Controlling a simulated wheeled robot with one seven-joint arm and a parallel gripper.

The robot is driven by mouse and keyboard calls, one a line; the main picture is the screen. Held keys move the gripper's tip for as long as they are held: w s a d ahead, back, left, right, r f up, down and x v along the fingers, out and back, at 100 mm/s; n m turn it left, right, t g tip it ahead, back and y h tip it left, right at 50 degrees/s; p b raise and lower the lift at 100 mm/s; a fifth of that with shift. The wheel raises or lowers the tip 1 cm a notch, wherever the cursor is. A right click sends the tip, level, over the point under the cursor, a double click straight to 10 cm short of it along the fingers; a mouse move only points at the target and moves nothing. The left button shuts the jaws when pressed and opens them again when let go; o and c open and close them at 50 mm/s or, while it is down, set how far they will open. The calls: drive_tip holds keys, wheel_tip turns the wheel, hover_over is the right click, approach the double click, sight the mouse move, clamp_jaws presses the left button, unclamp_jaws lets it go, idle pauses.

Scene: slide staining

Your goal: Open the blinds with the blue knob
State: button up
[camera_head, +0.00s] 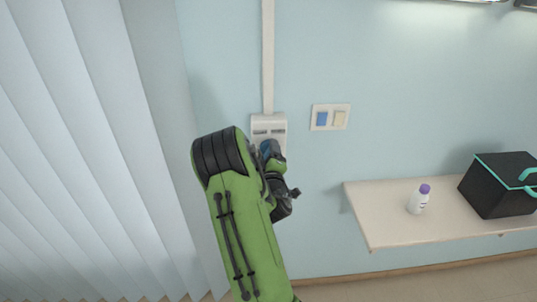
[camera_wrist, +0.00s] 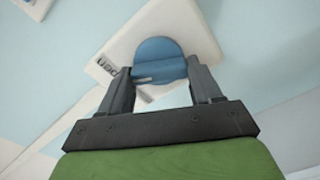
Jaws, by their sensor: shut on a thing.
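The blue knob (camera_wrist: 158,60) sits on a white wall control box (camera_wrist: 115,35) in the wrist view. My gripper (camera_wrist: 162,72) is shut on the knob, with one dark finger on each side of it. In the head view the control box (camera_head: 268,122) is on the wall below a vertical white conduit, and my green arm covers its lower part. Only a little blue of the knob shows there beside my arm. The blinds (camera_head: 75,150) hang at the left as long pale vertical slats, overlapping and covering that side.
A switch plate (camera_head: 330,117) with a blue and a cream rocker is right of the control box. A shelf (camera_head: 390,230) at the right holds a white bottle with a purple cap (camera_head: 419,198) and a black box with teal trim (camera_head: 500,185). The wall between is clear.

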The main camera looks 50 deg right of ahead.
drive_tip(key=shift+s+f+m+p, duration=0.15)
drive_tip(key=shift+m+p, duration=0.3)
drive_tip(key=shift+m, duration=2.75)
drive_tip(key=o, duration=0.6)
drive_tip(key=shift+f, duration=0.1)
drive_tip(key=o, duration=0.5)
drive_tip(key=shift+r, duration=0.2)
drive_tip(key=shift+c, duration=0.2)
drive_tip(key=shift+f, duration=0.1)
